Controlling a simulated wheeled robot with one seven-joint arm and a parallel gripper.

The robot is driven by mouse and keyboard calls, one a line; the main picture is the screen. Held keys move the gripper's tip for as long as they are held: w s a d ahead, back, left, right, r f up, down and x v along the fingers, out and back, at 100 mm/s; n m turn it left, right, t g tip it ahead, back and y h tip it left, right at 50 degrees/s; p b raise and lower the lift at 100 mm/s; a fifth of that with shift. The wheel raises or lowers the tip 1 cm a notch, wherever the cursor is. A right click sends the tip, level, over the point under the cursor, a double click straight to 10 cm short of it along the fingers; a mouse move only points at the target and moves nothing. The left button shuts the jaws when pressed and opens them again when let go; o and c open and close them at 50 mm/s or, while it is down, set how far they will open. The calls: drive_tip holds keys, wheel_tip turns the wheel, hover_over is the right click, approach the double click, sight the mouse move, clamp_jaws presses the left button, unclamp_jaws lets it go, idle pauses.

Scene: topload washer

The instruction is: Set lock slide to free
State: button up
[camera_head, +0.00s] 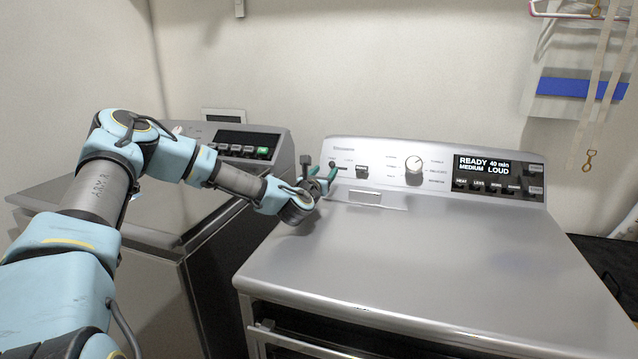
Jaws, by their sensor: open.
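The silver washer (460,250) has a raised control panel at its back. A small dark slide-like control (362,172) sits on the panel just right of my gripper, apart from the fingers. I cannot tell whether it is the lock slide, because the labels are too small to read. My gripper covers part of the panel's left end, so a control there may be hidden.
A round knob (414,166) and a lit display (484,166) reading "READY 40 min MEDIUM LOUD" are farther right, with buttons below. A second, darker machine (222,150) stands close on the left. The washer's top is clear. Straps and a hanger (580,14) hang at right.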

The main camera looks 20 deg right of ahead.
drive_tip(key=b+v, duration=0.1)
drive_tip(key=v, duration=0.5)
drive_tip(key=shift+s+a, duration=0.15)
